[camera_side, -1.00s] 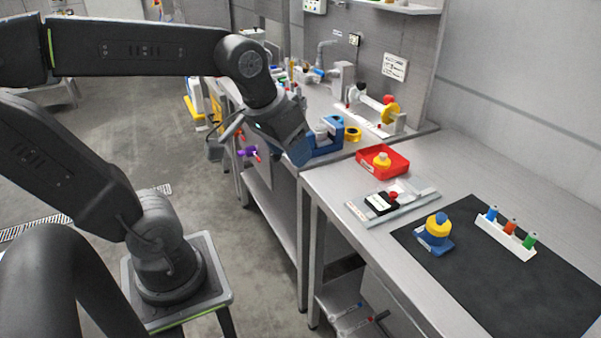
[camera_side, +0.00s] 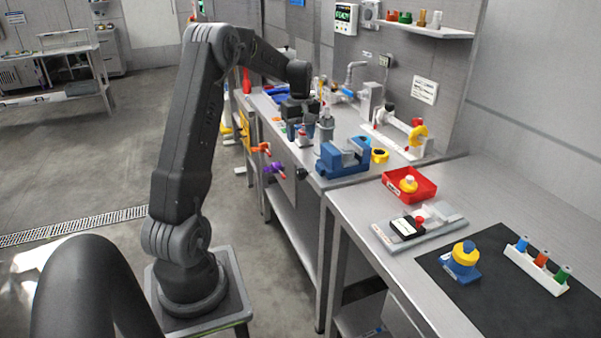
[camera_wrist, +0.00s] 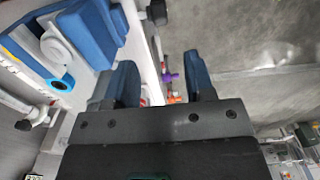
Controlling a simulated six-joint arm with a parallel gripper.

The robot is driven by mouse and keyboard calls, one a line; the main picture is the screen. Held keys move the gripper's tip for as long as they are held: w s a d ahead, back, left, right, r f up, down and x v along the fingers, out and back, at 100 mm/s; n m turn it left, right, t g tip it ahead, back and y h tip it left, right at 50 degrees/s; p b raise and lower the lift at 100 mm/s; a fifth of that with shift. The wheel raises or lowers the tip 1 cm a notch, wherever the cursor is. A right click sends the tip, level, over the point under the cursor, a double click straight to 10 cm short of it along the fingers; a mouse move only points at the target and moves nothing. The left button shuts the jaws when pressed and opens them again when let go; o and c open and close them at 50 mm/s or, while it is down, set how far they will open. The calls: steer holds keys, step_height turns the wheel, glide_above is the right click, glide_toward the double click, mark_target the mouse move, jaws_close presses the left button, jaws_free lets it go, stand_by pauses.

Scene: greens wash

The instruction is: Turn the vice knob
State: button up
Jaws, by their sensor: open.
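The blue vice (camera_side: 343,160) stands on the bench near its front edge, with grey jaw parts. Its blue body also fills the upper left of the wrist view (camera_wrist: 92,35). A dark round knob (camera_side: 302,174) shows in front of the vice at the bench edge; a dark knob also shows near the top of the wrist view (camera_wrist: 157,13). My gripper (camera_side: 307,132) is beyond the vice, above the bench, and apart from it. In the wrist view its blue fingers (camera_wrist: 163,78) are spread with nothing held between them.
Purple (camera_side: 274,168) and orange (camera_side: 260,149) handles stick out from the bench front. A yellow ring (camera_side: 380,156) lies behind the vice. A red tray (camera_side: 409,190) holds a yellow piece to the right. Open floor lies left of the bench.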

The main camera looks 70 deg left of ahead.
mark_target(300, 171)
step_height(300, 171, down, 13)
steer(key=shift+f, duration=0.1)
stand_by(0.3)
steer(key=shift+c, duration=0.4)
jaws_close()
steer(key=h, duration=0.3)
steer(key=shift+h, duration=0.4)
steer(key=shift+o, duration=0.4)
jaws_free()
